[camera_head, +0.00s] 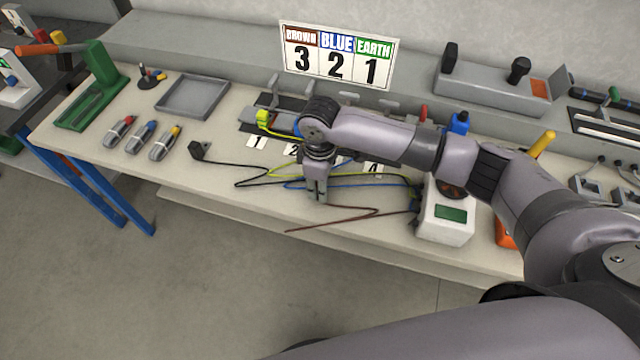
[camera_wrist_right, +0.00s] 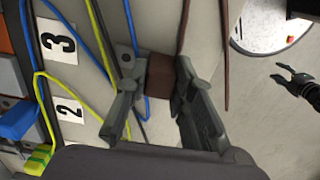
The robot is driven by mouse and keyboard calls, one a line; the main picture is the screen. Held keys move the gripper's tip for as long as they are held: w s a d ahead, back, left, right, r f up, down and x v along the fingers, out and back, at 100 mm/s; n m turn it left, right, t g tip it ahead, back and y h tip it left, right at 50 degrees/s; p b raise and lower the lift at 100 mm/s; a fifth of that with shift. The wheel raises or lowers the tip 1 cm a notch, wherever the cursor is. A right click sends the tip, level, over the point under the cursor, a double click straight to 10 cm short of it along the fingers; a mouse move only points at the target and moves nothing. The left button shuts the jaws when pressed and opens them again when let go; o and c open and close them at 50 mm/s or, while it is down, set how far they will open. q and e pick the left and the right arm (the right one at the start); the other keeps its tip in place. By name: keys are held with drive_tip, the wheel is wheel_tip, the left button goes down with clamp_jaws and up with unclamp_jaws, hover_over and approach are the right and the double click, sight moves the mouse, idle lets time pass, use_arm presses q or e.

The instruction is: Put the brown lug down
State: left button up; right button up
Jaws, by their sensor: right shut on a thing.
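My right gripper (camera_head: 316,198) points down over the front of the workbench. In the right wrist view its fingers (camera_wrist_right: 154,85) are shut on the brown lug (camera_wrist_right: 160,76), a small brown block. The lug does not show clearly in the head view. A brown cable (camera_head: 345,218) lies on the bench beside the gripper. A dark claw-like part (camera_wrist_right: 297,80) over the floor at the right edge of the wrist view looks like my left gripper; its opening is too small to judge.
A yellow-green lug (camera_head: 262,117) and a blue lug (camera_wrist_right: 18,120) sit by the numbered slots. The sign (camera_head: 337,55) reads brown 3, blue 2, earth 1. Blue and yellow cables (camera_head: 275,169) cross the bench. A white device (camera_head: 445,220) stands right of the gripper.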

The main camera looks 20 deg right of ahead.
drive_tip(key=shift+f, duration=0.15)
drive_tip(key=o, duration=1)
wheel_tip(320, 180, up, 12)
drive_tip(key=shift+r+b, duration=0.2)
drive_tip(key=shift+b, duration=0.5)
drive_tip(key=shift+f, duration=0.1)
